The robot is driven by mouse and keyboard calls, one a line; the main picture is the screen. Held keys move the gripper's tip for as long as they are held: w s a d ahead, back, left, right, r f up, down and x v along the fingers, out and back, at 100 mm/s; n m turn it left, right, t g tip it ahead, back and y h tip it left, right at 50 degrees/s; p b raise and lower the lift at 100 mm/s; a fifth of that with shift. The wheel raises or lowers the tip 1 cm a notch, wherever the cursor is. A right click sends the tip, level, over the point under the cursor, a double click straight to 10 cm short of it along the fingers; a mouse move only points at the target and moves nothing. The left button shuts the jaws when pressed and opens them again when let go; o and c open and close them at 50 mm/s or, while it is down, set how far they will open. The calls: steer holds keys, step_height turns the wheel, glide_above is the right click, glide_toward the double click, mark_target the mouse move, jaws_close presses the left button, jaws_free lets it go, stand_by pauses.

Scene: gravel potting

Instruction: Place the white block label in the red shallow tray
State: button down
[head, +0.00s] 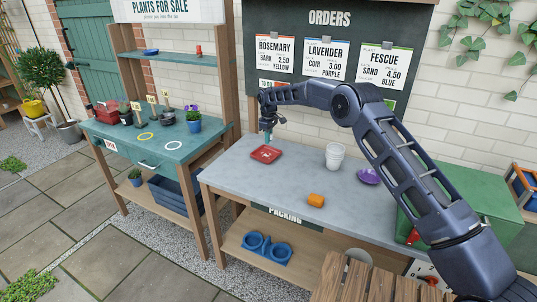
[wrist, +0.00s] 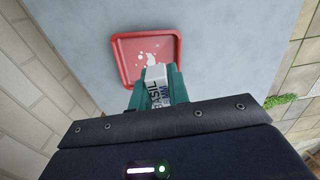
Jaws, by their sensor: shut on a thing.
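The white block label (wrist: 157,76), with dark lettering that seems to read BASIL, is held between the two green fingers of my gripper (wrist: 158,90). The red shallow tray (wrist: 125,57) lies just beyond the fingertips in the wrist view, with small white marks or bits in its middle. In the head view the tray (head: 257,155) lies on the left part of the grey packing bench, and my gripper (head: 268,138) points down above its back edge. The gap between label and tray is hard to judge. The label is too small to make out in the head view.
On the grey bench (head: 240,178) stand a stack of white cups (head: 334,156), an orange block (head: 316,200) and a purple dish (head: 368,177). The bench around the tray is clear. A teal table with potted plants (head: 194,122) stands to the left.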

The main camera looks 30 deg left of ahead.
mark_target(269, 159)
steer(key=shift+f, duration=4.5)
steer(key=shift+f, duration=0.15)
steer(key=c, duration=1.6)
jaws_free()
step_height(269, 159, up, 12)
steer(key=shift+r, duration=0.2)
